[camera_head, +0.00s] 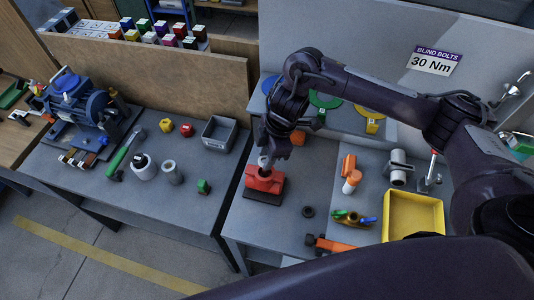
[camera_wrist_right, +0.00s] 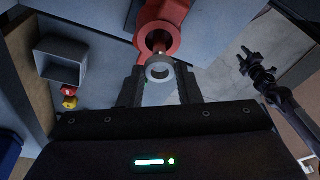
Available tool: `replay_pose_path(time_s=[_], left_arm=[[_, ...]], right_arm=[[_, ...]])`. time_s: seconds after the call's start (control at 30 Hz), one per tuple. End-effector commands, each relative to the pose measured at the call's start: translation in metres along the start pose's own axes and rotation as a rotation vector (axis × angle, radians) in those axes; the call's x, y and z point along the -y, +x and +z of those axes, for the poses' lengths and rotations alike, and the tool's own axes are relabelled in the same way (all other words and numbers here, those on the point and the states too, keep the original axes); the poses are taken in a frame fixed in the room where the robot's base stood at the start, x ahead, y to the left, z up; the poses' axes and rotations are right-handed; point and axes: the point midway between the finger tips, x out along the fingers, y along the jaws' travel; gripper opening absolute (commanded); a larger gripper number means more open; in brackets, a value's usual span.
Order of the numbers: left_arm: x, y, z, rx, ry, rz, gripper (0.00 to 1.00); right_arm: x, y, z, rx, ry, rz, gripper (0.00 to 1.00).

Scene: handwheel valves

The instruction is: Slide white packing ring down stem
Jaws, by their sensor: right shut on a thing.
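The white packing ring (camera_wrist_right: 160,68) is between the fingertips of my right gripper (camera_wrist_right: 159,84) in the right wrist view. The gripper is shut on it. In the head view my right gripper (camera_head: 267,158) points down at the red valve body (camera_head: 264,181), and the ring (camera_head: 264,161) shows pale just above it. In the wrist view the red body (camera_wrist_right: 165,22) lies just beyond the ring. I cannot tell how far the stem passes through the ring. A dark arm end, apparently my left gripper (camera_wrist_right: 258,70), shows at right; its jaws are unclear.
A yellow tray (camera_head: 413,214), an orange-handled tool (camera_head: 328,244) and a dark ring (camera_head: 308,212) lie right of the valve. Coloured handwheels (camera_head: 324,101) stand behind. A grey box (camera_head: 219,133) and a green nut (camera_head: 203,186) are on the left bench.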

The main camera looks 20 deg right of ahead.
Motion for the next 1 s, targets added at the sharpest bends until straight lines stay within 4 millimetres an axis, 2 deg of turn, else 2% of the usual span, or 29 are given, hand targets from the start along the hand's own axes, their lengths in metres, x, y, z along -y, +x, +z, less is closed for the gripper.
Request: replay_pose_path(time_s=[1.0], left_arm=[[0.0,0.013,0.0,-0.001,0.0,0.0,0.36]], right_arm=[[0.0,0.02,0.005,0.0,0.001,0.0,0.09]])
